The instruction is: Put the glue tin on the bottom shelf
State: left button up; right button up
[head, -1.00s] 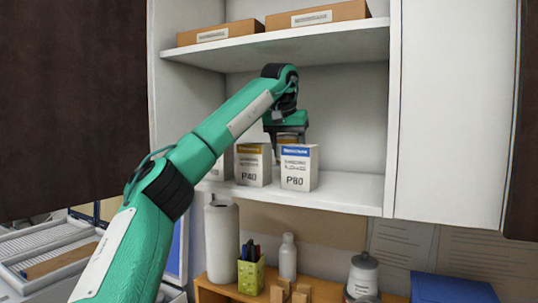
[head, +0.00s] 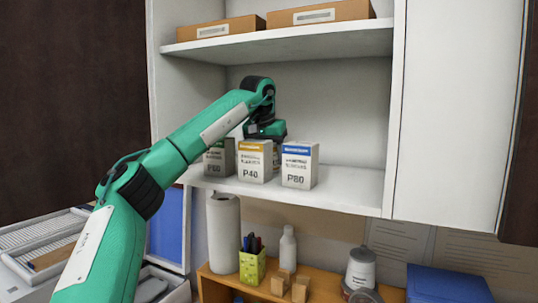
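My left arm reaches in from the left over the cabinet's bottom shelf (head: 350,187). Its gripper (head: 265,131) is low behind the row of grit boxes, and the fingertips are hidden by them. My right gripper is out of view.
The P40 box (head: 254,162), P80 box (head: 299,166) and a green-topped box (head: 216,158) stand along the shelf front. The shelf's right part is clear. Cartons (head: 320,14) sit on the shelf above. A paper roll (head: 223,235), pen holder (head: 252,264) and bottles stand below.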

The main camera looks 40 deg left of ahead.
pick_arm(q)
jog(key=shift+d, duration=0.1)
jog(key=o, duration=1.1)
jog(key=shift+w+f, duration=0.1)
